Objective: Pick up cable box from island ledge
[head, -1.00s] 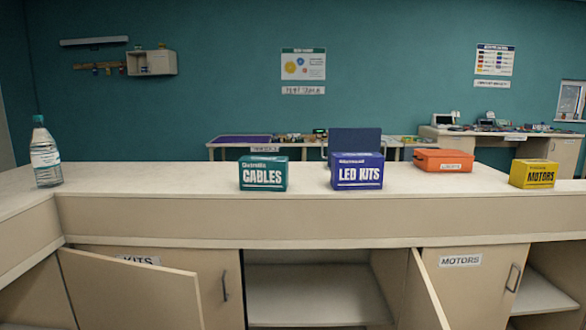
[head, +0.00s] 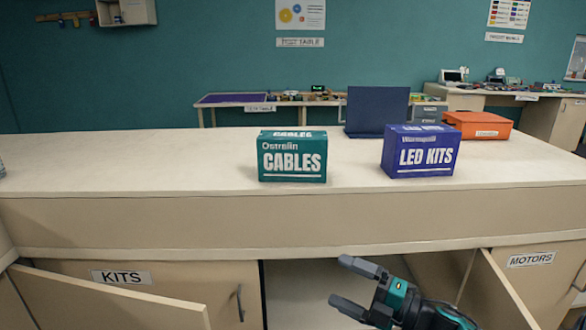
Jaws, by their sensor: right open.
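The teal cable box (head: 292,157), lettered "CABLES", stands upright on the pale island ledge (head: 130,165), left of the blue LED kits box. My right gripper (head: 343,281) is in the lower middle of the head view, in front of the island and lower in the picture than the cable box. Its two fingers point left and are apart, with nothing between them. It does not touch the box. My left gripper is not in view.
The blue LED kits box (head: 421,152) stands close right of the cable box. An orange case (head: 478,125) lies farther right. Below the ledge, the kits door (head: 110,300) and another door (head: 490,290) hang open.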

